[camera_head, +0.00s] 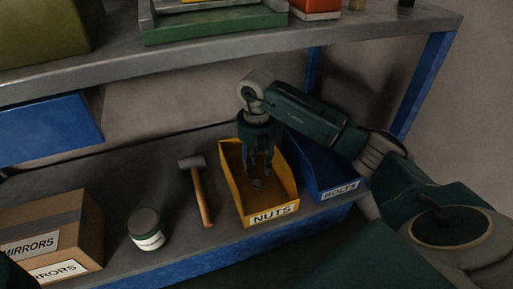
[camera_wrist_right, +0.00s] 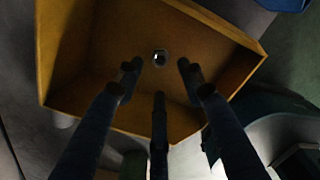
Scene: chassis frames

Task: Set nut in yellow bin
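The yellow bin (camera_head: 285,187), labelled NUTS, stands on the lower shelf; its walls also fill much of the right wrist view (camera_wrist_right: 88,60). The small grey nut (camera_head: 256,184) lies on the floor inside the bin, toward its front. In the right wrist view the nut (camera_wrist_right: 160,57) shows beyond the fingertips, apart from them. My right gripper (camera_head: 257,168) points down into the bin, above the nut. Its three dark fingers (camera_wrist_right: 157,76) are spread open with nothing between them. My left gripper is not in view.
A blue bin (camera_head: 322,172) labelled BOLTS stands close on the right. A hammer (camera_head: 199,190), a jar (camera_head: 146,229) and a cardboard MIRRORS box (camera_head: 80,225) are to the left. The upper shelf (camera_head: 215,50) overhangs behind my right arm.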

